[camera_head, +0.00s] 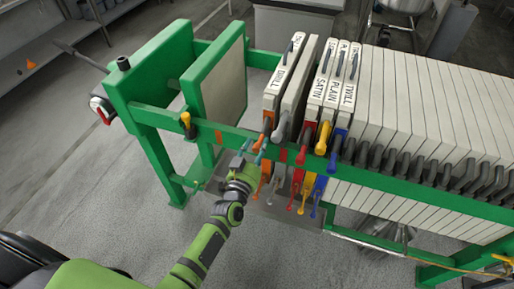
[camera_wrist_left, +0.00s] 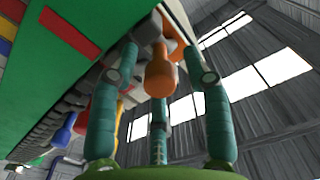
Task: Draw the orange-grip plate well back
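The orange-grip plate (camera_head: 276,92) is a pale upright slab labelled DRILL, the leftmost of the labelled plates in the head view. Its orange grip (camera_wrist_left: 160,75) juts out over the near green rail. My left gripper (camera_head: 254,151) is at that grip, below and in front of the plate. In the left wrist view its green-blue fingers (camera_wrist_left: 163,55) stand open on either side of the grip, with gaps visible. Firm contact is not visible. My right gripper is in neither view.
A grey-grip plate (camera_head: 297,90) stands close on the right, then plates with red, yellow and blue grips (camera_head: 322,138) and a long pale stack (camera_head: 420,110). A wide gap lies left, up to the pale-faced green end plate (camera_head: 222,88). The near green rail (camera_head: 230,137) runs beside my gripper.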

